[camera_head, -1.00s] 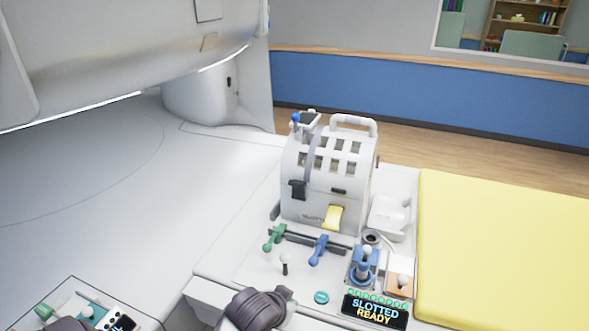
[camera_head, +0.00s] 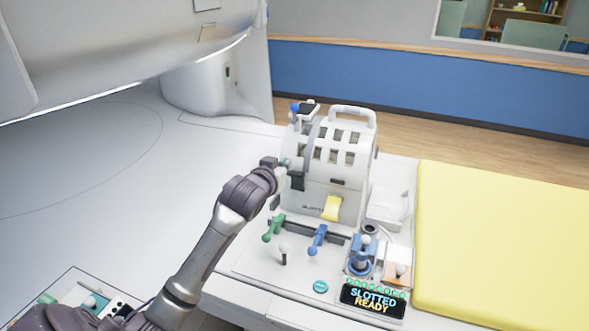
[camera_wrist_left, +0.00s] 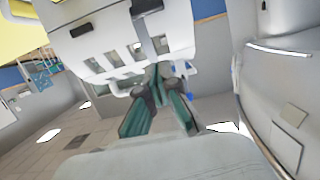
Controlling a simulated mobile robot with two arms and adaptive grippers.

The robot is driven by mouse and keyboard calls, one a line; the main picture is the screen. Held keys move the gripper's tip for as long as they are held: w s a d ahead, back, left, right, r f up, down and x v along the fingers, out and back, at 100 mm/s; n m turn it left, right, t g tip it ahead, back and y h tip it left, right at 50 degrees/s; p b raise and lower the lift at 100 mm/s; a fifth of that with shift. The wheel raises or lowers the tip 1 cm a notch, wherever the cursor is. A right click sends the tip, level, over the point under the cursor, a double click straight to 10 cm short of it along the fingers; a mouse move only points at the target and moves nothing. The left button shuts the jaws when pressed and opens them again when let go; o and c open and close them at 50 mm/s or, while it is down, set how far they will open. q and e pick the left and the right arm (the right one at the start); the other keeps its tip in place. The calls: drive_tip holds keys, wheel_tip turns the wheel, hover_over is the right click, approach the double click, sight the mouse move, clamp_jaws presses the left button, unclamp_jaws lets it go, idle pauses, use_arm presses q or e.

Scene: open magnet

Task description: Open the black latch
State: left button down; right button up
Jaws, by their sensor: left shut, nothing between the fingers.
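The black latch (camera_head: 297,181) sits low on the front left of the white slotted housing (camera_head: 325,187), at the lower end of a grey strap. In the left wrist view, a black block at the top edge (camera_wrist_left: 147,7) with the strap running from it appears to be the same latch. My left gripper (camera_head: 279,164) is just left of and slightly above the latch in the head view. Its green-lined fingers (camera_wrist_left: 157,80) are shut and empty, with tips in front of the housing. Contact with the latch cannot be told. My right gripper is not in view.
A yellow latch (camera_head: 332,207) is on the housing's lower front. Green (camera_head: 274,228) and blue (camera_head: 318,239) levers stand before it, with a blue joystick (camera_head: 361,259) and a display reading "SLOTTED READY" (camera_head: 372,298).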

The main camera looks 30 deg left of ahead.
sight(300, 160)
use_arm(q)
drive_tip(key=p+x, duration=0.3)
drive_tip(key=x, duration=0.7)
drive_tip(key=shift+w, duration=0.1)
drive_tip(key=shift+s+d+f+p, duration=0.1)
drive_tip(key=shift+s+f+p, duration=0.3)
drive_tip(key=shift+f, duration=0.2)
drive_tip(key=shift+s+d+f+p, duration=0.1)
drive_tip(key=shift+s+f+p, duration=0.25)
drive_tip(key=shift+f, duration=0.2)
drive_tip(key=shift+s+d+f, duration=0.1)
drive_tip(key=shift+s+f, duration=0.4)
drive_tip(key=shift+w+f, duration=0.1)
drive_tip(key=shift+f, duration=0.05)
